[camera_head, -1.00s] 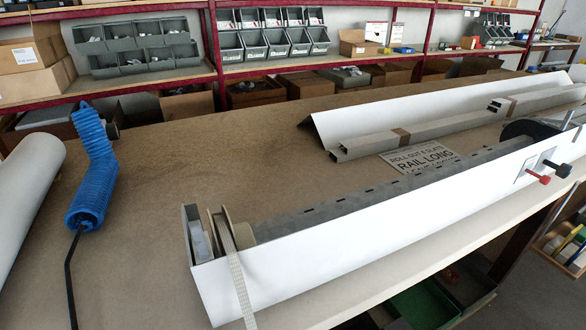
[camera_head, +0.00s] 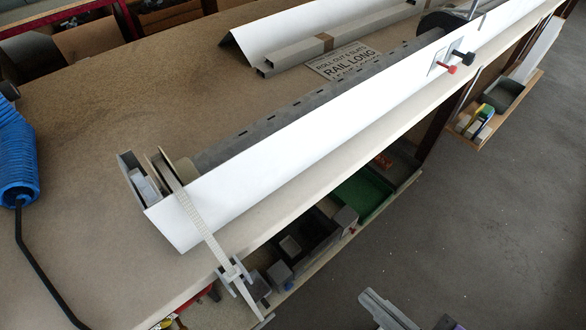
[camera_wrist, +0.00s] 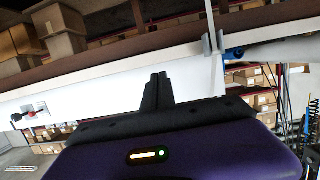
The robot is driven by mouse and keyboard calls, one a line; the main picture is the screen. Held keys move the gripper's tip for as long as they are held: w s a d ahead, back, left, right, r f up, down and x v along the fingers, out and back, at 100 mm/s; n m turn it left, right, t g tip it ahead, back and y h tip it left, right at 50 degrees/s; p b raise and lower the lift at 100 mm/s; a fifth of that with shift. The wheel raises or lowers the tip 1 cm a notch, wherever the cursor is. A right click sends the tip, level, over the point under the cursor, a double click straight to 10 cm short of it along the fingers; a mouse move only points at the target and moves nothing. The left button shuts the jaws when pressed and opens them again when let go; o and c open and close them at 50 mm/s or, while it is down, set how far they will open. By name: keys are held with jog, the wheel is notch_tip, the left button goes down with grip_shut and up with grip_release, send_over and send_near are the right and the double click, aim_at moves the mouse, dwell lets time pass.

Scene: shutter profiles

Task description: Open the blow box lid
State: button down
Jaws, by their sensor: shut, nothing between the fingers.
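A long box with a white front face (camera_head: 330,150) lies along the bench edge, a slotted grey strip (camera_head: 290,122) behind the face. A pale strap (camera_head: 207,232) hangs from its near end to a grey fitting (camera_head: 235,272) below the bench edge. I cannot tell which part is the blow box lid. A red knob (camera_head: 452,69) and a black knob (camera_head: 466,58) stick out of the white face. My gripper (camera_wrist: 157,78) shows in the wrist view, its dark fingers together and empty. A grey fitting (camera_wrist: 213,43) on a pale strip appears beyond it, apart from the fingers.
The brown bench top (camera_head: 110,110) is mostly clear at left. A blue coiled hose (camera_head: 17,155) stands at the left edge. Grey profiles (camera_head: 320,50) and a RAIL LONG sign (camera_head: 340,62) lie behind the box. A lower shelf holds a green tray (camera_head: 362,195). Grey floor (camera_head: 470,220) is open at right.

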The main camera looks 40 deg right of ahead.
jog(key=w+d+f+m+g+h+b, duration=0.2)
jog(key=w+d+f+m+b, duration=0.2)
jog(key=w+d+f+m, duration=0.7)
jog(key=w+d+f+m+g+h+b, duration=0.1)
jog(key=d+f+m+h+b, duration=0.3)
jog(key=f, duration=1.3)
jog(key=w+d+f+m+g+y+b, duration=0.15)
jog(key=w+d+f+m+b, duration=0.45)
jog(key=d+f, duration=0.65)
notch_tip(320, 180, down, 8)
jog(key=w+m+g+y, duration=0.1)
jog(key=m+g, duration=0.1)
jog(key=m, duration=0.5)
jog(key=s+a+f+m+y, duration=0.2)
jog(key=a+f+m+y, duration=0.2)
jog(key=a+f+m, duration=0.3)
jog(key=a+b+x, duration=0.1)
jog(key=b+x, duration=0.5)
jog(key=x, duration=0.4)
jog(key=shift+g, duration=0.45)
jog(key=shift+w+d+r+p, duration=0.1)
jog(key=shift+w+r+p, duration=0.25)
jog(key=shift+r, duration=0.7)
jog(key=shift+w+r+p, duration=0.15)
jog(key=shift+w+r, duration=0.45)
jog(key=shift+r, duration=0.5)
